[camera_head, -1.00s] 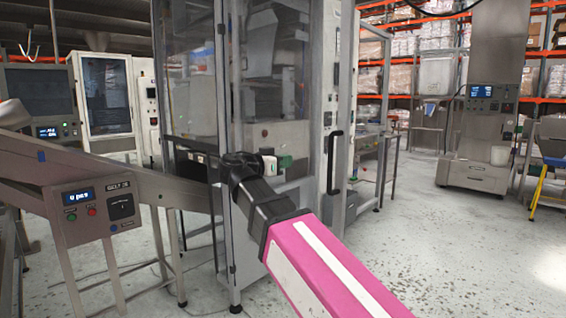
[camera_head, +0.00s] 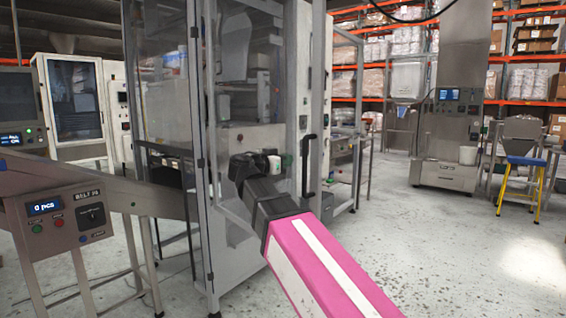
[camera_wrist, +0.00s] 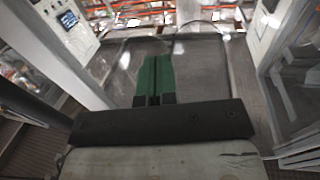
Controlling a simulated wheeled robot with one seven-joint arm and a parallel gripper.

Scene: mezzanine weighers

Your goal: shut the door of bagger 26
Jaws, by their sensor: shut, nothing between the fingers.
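The tall bagger (camera_head: 250,90) with clear panels stands in the middle of the head view; I cannot read a number on it. A clear framed door with a black upright handle (camera_head: 308,165) shows on its front right, with dark hinges along the left post. How far the door stands open is hard to tell. My gripper (camera_head: 284,161), with green fingers, is shut and empty, left of the handle at about its height. Contact with the door is not clear. In the wrist view the closed green fingers (camera_wrist: 154,78) point at a clear panel (camera_wrist: 205,70) with floor showing through.
A sloped conveyor with a control box (camera_head: 66,219) stands at the left. A white cabinet (camera_head: 75,105) is behind it. At the right are a steel machine (camera_head: 450,130), a blue stool with yellow legs (camera_head: 525,175) and racks. The floor right of my arm is clear.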

